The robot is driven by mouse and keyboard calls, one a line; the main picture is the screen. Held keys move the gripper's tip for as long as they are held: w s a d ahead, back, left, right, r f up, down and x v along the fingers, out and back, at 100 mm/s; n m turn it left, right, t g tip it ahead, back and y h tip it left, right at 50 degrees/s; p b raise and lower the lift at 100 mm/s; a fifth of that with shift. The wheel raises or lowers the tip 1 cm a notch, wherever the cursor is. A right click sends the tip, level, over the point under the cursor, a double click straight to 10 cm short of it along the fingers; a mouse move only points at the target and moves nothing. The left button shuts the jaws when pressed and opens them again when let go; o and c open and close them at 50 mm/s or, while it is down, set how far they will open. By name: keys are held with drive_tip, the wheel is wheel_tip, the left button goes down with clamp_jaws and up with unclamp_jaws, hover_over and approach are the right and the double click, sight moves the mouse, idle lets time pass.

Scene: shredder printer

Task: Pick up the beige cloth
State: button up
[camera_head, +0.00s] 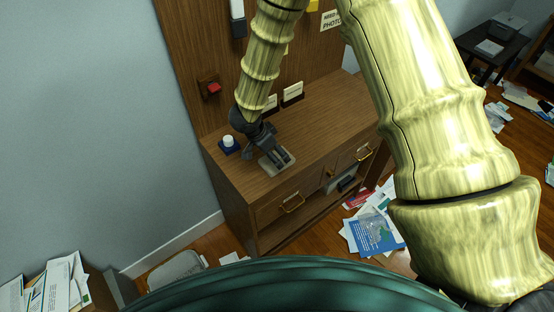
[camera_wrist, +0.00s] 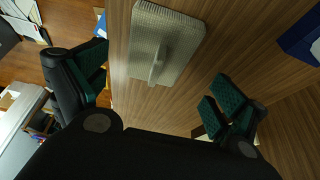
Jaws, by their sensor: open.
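The beige cloth (camera_wrist: 172,30) lies on the wooden cabinet top, a flat woven rectangle with a small raised ridge near its middle. In the head view the cloth (camera_head: 266,164) is partly covered by my gripper (camera_head: 273,155). In the wrist view my gripper (camera_wrist: 160,78) is open, with one green-padded finger on each side of the cloth's near part. Nothing is held between the fingers. I cannot tell whether the fingertips touch the cabinet top.
A blue base with a white round top (camera_head: 229,145) stands left of the cloth. A red-fronted wall piece (camera_head: 211,88) is on the back panel. The cabinet top (camera_head: 335,115) is clear to the right. Papers (camera_head: 375,230) lie on the floor.

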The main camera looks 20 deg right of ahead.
sight(276, 154)
drive_tip(key=shift+p+x, duration=0.65)
drive_tip(key=shift+x, duration=1.5)
drive_tip(key=shift+s+d, duration=0.1)
drive_tip(key=shift+d, duration=0.1)
drive_tip(key=c, duration=1)
